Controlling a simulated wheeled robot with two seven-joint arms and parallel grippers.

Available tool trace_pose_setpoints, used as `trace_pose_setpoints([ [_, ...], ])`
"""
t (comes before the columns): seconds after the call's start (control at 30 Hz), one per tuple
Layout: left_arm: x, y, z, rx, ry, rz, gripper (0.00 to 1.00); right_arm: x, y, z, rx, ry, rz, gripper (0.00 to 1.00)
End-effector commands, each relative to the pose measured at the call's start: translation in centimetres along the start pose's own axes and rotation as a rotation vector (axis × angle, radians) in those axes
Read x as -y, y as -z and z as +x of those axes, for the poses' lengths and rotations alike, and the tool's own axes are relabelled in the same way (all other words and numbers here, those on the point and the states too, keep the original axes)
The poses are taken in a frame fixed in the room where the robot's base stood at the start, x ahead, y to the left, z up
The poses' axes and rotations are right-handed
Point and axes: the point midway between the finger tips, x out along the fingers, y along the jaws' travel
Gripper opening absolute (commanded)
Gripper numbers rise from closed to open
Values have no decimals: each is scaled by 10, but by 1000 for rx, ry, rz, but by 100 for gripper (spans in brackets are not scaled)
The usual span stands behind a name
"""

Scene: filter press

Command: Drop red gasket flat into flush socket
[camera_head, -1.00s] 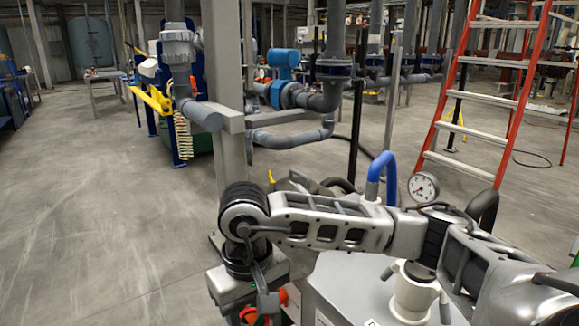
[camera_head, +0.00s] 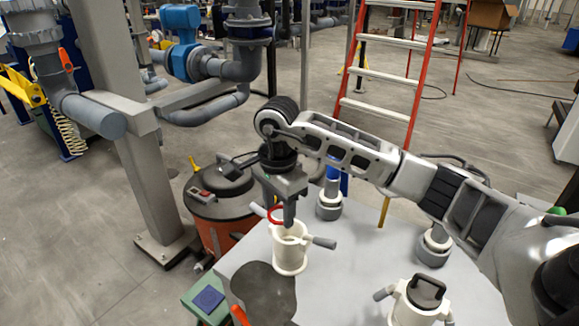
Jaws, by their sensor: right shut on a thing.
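My right gripper (camera_head: 284,216) points down over the left back part of the grey table. It is shut on the red gasket (camera_head: 270,214), a thin ring mostly hidden by the finger. The gasket is just above the rim of a white cup-shaped housing (camera_head: 290,258) with grey side handles. The housing stands upright and its open top faces up. I cannot tell whether the gasket touches the rim, and I cannot clearly make out the flush socket. My left gripper is not in view.
The grey table (camera_head: 345,270) also bears a white pot with a black-handled lid (camera_head: 422,300), a dark flat plate (camera_head: 265,290) and grey round fittings (camera_head: 434,248). An orange drum vacuum (camera_head: 215,225) and a steel post (camera_head: 150,170) stand left; a red ladder (camera_head: 385,75) stands behind.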

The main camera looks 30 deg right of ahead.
Motion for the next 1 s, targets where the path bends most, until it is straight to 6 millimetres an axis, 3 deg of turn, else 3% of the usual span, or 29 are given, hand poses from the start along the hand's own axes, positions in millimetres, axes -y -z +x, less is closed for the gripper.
trace_pose_setpoints([
  [0.03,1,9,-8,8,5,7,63,4,10,-13,0,-9,140,39],
  [0.1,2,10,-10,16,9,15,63,7,20,-16,-1,-14,297,39],
  [0.27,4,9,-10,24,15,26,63,10,33,-16,-5,-21,486,39],
  [0.57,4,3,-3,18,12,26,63,10,33,2,-4,-21,507,39],
  [1.0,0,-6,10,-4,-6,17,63,10,34,52,-4,-20,505,39],
])
